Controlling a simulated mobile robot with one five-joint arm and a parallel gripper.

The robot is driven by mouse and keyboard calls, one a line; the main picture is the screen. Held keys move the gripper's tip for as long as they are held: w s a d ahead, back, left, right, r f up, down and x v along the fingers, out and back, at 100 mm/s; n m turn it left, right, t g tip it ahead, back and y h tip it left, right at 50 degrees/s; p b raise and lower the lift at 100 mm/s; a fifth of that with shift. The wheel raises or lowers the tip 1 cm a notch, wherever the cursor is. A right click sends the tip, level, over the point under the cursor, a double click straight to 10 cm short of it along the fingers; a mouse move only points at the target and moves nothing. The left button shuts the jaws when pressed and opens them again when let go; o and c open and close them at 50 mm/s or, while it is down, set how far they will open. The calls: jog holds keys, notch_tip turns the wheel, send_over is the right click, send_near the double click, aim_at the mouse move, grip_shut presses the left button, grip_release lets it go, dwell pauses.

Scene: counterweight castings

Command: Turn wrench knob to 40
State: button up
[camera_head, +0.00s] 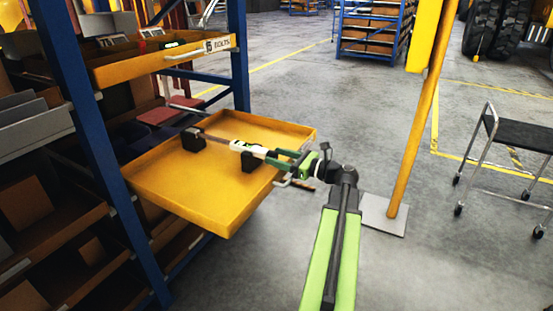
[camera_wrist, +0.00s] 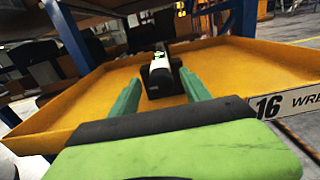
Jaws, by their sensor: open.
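A wrench (camera_head: 222,140) rests across black supports in a pulled-out yellow drawer (camera_head: 190,208). Its grey shaft points to the far left, and a white and green section (camera_head: 240,146) faces my gripper. My gripper (camera_head: 268,156) reaches over the drawer's front edge from the right. In the wrist view, the open green fingers (camera_wrist: 160,92) stand apart on either side of the wrench's near end (camera_wrist: 160,64). The wrench and a black support (camera_wrist: 160,84) show beyond the fingertips. I cannot tell if a finger touches it. Scale marks are too small to read.
The drawer front carries a label (camera_wrist: 290,104) reading "16 WRE". An upper drawer (camera_head: 160,62) marked "BOLTS" overhangs at the back left, beside a blue rack post (camera_head: 238,55). A yellow post (camera_head: 415,120) stands to the right, with a black-topped cart (camera_head: 520,130) farther right. Floor between is clear.

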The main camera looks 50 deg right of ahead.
jog(key=shift+c, duration=0.2)
grip_shut()
jog(key=n, duration=0.4)
jog(key=shift+a+n, duration=0.15)
jog(key=shift+n, duration=0.25)
jog(key=shift+o, duration=0.2)
grip_release()
jog(key=shift+s, duration=0.1)
